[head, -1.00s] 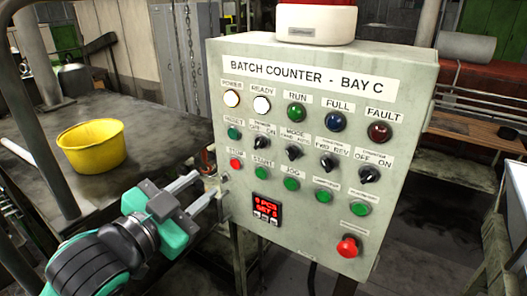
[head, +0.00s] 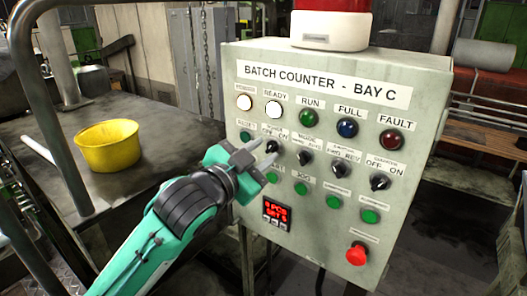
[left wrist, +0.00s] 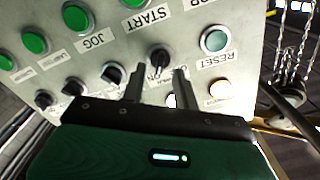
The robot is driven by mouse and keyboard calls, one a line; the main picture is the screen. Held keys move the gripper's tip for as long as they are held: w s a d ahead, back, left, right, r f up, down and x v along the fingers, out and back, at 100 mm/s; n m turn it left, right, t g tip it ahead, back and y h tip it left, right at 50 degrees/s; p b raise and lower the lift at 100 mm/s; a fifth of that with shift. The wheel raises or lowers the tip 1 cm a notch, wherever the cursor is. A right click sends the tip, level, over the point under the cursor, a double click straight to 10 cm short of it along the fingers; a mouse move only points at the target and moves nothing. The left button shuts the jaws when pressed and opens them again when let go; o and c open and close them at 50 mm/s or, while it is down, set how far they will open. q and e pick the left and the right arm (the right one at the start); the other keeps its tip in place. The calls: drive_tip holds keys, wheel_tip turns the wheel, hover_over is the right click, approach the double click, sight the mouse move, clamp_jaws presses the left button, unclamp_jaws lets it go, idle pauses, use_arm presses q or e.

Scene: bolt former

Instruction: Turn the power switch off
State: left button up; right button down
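The grey control box (head: 232,85) is labelled "BATCH COUNTER - BAY C". Its leftmost black rotary switch (head: 271,146), under a small OFF/ON label, sits at the upper left of the panel. I cannot tell which way its handle points. In the left wrist view, this black switch (left wrist: 160,58) lies between the START and RESET labels. My left gripper (head: 265,151) is open, its two fingers aimed at that switch from the left. In the left wrist view, the fingertips (left wrist: 157,74) stand either side of the switch; contact is unclear. My right gripper is out of view.
White lamps POWER (head: 244,102) and READY (head: 273,109) are lit. Other rotary switches, green buttons and a red emergency button (head: 356,254) are close by. A yellow bucket (head: 108,146) stands on the dark table (head: 60,185) at the left.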

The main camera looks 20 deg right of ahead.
use_arm(q)
drive_tip(key=shift+w+d, duration=0.3)
drive_tip(key=shift+d, duration=0.15)
drive_tip(key=shift+a, duration=0.1)
clamp_jaws()
drive_tip(key=shift+n, duration=0.3)
drive_tip(key=n, duration=0.5)
drive_tip(key=shift+w+r, duration=0.1)
drive_tip(key=n, duration=0.6)
drive_tip(key=shift+w+a, duration=0.15)
drive_tip(key=shift+a, duration=0.05)
drive_tip(key=shift+n, duration=0.3)
